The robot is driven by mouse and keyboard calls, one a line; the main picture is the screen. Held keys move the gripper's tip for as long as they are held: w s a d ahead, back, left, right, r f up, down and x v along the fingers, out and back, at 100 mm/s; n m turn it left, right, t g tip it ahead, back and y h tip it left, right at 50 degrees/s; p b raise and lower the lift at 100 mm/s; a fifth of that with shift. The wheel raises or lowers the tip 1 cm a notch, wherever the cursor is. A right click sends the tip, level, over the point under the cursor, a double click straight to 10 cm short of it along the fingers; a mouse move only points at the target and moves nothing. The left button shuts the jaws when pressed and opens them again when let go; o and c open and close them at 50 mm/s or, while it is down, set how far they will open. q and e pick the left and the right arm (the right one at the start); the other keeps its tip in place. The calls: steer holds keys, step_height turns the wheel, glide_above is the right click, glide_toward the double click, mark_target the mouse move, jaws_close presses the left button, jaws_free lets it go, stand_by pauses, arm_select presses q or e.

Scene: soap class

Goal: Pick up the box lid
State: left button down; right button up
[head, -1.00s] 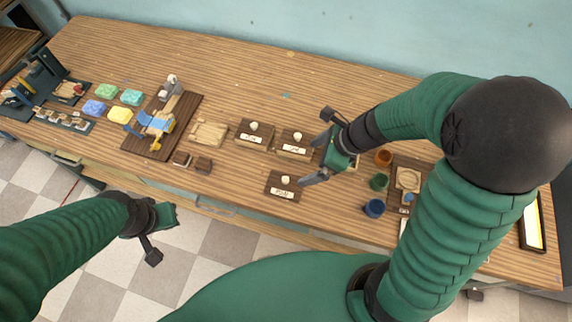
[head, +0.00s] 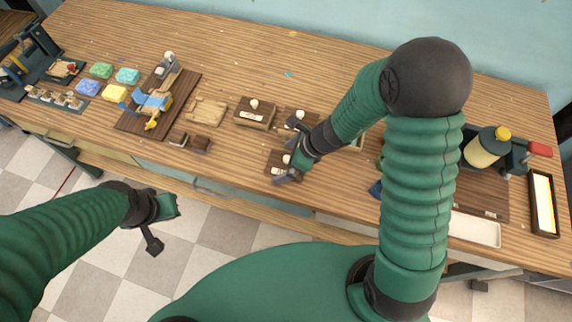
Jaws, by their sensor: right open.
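Three dark wooden boxes with pale round lid knobs and pale labels are on the workbench. The back-left box (head: 254,115) shows in full. The back-right box (head: 302,113) is partly hidden by my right gripper. The front box (head: 272,158) is also partly covered by that gripper, with its lid knob (head: 286,158) still showing. My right gripper (head: 288,152) is open, its fingers spread on either side of the front lid's knob area; I cannot tell whether it touches. My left gripper (head: 155,222) is open and empty, off the bench's front edge.
A light wooden tray (head: 206,111) and small dark blocks (head: 200,144) lie left of the boxes. Colored soap bars (head: 115,92) and a dark cutting board (head: 131,120) are further left. A dispenser (head: 485,150) and white tray (head: 475,230) are at right.

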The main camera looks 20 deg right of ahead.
steer(key=c, duration=1.4)
steer(key=shift+r, duration=0.15)
